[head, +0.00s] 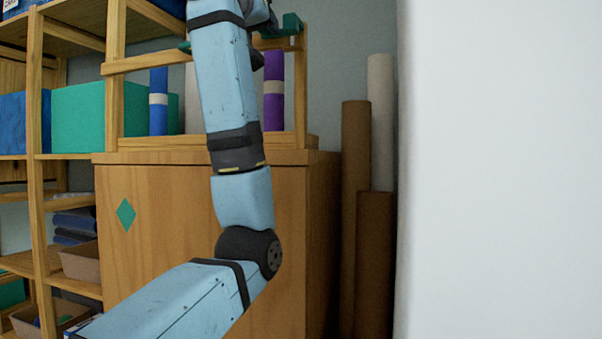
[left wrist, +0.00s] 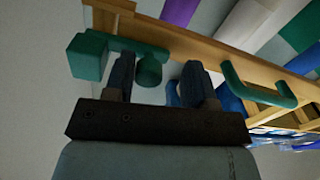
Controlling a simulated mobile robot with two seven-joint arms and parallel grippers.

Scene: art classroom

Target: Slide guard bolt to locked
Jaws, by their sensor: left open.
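The green guard bolt shows in the left wrist view as a bar with a square block (left wrist: 88,57) at its left end and a round knob (left wrist: 148,71). It lies along a wooden guard rail (left wrist: 200,42). My left gripper (left wrist: 158,62) is open, with the knob between its two dark fingers, closer to the left finger. I cannot tell whether either finger touches it. In the head view a green part (head: 291,21) shows at the rail's right end, and my left arm hides much of the rest. My right gripper is not in view.
A green handle (left wrist: 262,92) sits farther right on the rail. Behind the rail stand blue (head: 158,115) and purple (head: 273,105) rolls, above a wooden cabinet (head: 155,240). Tall brown rolls (head: 355,140) and a white surface (head: 500,170) are to the right.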

